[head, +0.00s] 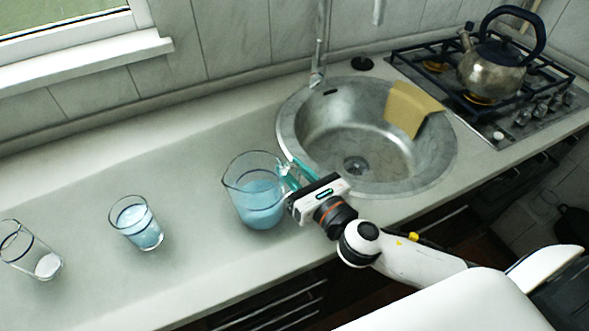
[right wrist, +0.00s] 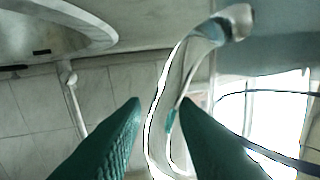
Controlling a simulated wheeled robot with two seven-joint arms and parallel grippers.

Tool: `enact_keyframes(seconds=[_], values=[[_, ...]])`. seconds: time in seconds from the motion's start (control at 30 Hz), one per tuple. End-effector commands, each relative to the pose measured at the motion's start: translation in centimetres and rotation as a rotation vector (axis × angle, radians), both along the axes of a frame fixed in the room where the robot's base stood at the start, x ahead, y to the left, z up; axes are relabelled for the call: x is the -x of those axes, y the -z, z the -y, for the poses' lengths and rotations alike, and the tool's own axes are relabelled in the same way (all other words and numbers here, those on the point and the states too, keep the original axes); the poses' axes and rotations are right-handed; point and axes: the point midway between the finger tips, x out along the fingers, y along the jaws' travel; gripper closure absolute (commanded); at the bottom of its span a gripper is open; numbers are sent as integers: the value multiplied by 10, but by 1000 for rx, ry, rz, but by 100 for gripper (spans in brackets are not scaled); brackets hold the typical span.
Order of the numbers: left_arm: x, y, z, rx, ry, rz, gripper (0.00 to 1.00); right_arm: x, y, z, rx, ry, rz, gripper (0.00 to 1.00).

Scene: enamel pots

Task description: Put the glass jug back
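The glass jug (head: 256,200) stands upright on the counter, left of the sink, with blue liquid in it. My right gripper (head: 289,174) is at the jug's right side, where the handle is. In the right wrist view its two green fingers (right wrist: 162,104) are apart. The clear jug handle (right wrist: 160,100) shows between them, closer to the right-hand finger; I cannot tell whether it touches. The jug's body (right wrist: 265,85) fills the right of that view. My left gripper is not in view.
A glass with blue liquid (head: 137,224) and a nearly empty glass (head: 30,250) stand left of the jug. The round sink (head: 330,125) holds a yellow cloth (head: 408,108) on its rim. A kettle (head: 490,72) sits on the hob. The counter behind the glasses is clear.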

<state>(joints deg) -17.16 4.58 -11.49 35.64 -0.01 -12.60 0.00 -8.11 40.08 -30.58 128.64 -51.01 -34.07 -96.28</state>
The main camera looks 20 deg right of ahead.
Motion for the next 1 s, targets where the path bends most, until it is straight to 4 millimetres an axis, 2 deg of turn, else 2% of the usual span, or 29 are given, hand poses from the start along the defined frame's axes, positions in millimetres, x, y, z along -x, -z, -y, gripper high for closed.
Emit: enact_keyframes(seconds=[0.33,0.43,0.97,1.0], values=[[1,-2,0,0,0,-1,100,0,-3,0,0,0,1,69],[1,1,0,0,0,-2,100,7,-1,1,0,0,-2,69],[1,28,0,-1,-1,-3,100,92,1,19,0,-1,-4,69],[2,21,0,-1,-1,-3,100,95,-3,20,-1,2,-4,69]])
